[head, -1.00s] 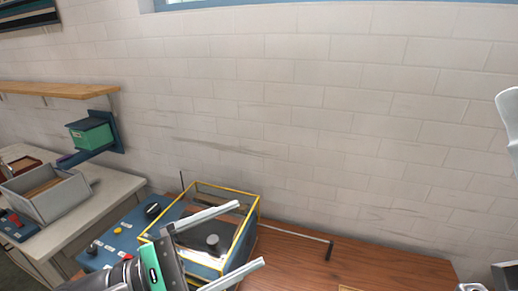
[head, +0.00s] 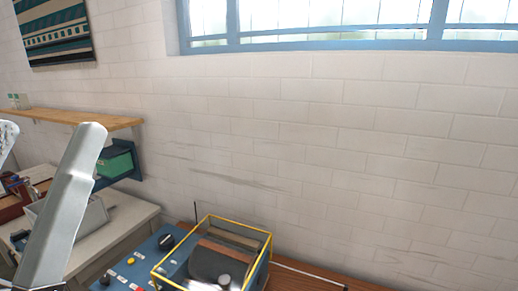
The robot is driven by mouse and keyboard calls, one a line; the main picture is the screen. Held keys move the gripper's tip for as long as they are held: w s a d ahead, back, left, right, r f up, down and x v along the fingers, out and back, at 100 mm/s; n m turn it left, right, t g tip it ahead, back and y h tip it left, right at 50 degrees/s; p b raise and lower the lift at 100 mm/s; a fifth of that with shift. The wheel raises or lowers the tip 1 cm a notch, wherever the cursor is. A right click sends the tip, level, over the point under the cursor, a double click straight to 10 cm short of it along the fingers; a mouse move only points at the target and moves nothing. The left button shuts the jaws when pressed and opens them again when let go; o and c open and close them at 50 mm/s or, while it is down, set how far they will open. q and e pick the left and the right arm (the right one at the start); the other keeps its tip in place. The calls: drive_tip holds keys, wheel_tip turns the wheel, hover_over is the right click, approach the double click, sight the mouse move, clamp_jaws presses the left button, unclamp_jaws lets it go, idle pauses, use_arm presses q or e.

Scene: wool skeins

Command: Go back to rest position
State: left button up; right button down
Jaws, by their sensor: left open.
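My left gripper (head: 48,130) is at the left edge of the head view, close to the camera and raised in front of the side bench. One long silver finger stands upright and tilted, and part of a second piece shows at the very edge. The fingers are apart with nothing seen between them. The rest of the gripper is cut off by the frame. My right gripper is not in view.
A yellow-edged clear guard box (head: 212,250) stands on a blue control panel (head: 125,270) with knobs and buttons. A grey bin (head: 92,218) sits on the side bench. A wooden shelf (head: 85,117) and a green box (head: 115,163) are on the wall. The right side is clear.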

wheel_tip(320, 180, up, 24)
drive_tip(key=p, duration=2.1)
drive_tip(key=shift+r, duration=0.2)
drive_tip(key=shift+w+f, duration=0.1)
